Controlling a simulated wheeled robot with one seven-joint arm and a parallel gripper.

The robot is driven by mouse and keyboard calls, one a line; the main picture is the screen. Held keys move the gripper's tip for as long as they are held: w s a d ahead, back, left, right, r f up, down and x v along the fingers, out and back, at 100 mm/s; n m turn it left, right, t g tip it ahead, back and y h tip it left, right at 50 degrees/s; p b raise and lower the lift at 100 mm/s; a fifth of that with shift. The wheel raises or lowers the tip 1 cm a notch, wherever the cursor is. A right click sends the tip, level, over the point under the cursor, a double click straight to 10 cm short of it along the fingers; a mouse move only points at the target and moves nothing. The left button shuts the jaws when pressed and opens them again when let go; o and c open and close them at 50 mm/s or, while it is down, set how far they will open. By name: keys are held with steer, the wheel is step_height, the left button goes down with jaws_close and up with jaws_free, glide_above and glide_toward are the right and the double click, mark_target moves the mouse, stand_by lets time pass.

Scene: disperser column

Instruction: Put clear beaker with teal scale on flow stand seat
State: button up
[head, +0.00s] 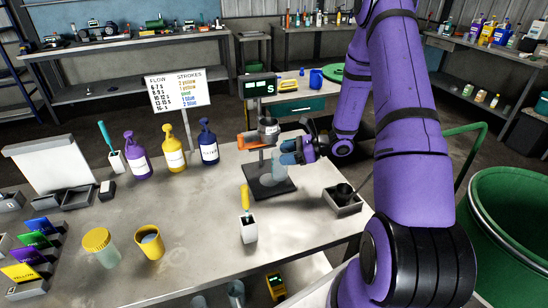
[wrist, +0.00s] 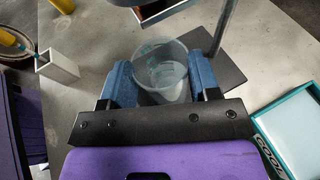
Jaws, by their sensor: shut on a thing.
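The clear beaker (wrist: 165,62) is between the blue fingertips of my gripper (wrist: 163,84) in the wrist view, and its open mouth faces the camera. My gripper is shut on its sides. In the head view my gripper (head: 289,152) reaches in from the right beside the flow stand's post, and the beaker (head: 279,170) shows faintly over the dark stand base (head: 287,187). The base also shows in the wrist view (wrist: 228,76). A pale round patch, perhaps the seat, lies low on the base. I cannot tell whether the beaker touches it. The teal scale is not readable.
An orange part (head: 247,143) and a grey cup (head: 268,126) are on the stand above the base. A white holder with a yellow-handled tool (head: 249,230) stands in front, and a grey tray (head: 344,204) lies to the right. Pump bottles (head: 173,151) stand left.

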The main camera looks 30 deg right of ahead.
steer(key=x, duration=0.4)
steer(key=shift+w+a, duration=0.1)
steer(key=shift+a, duration=0.1)
steer(key=shift+f, duration=0.2)
steer(key=shift+f, duration=0.1)
steer(key=o, duration=1.3)
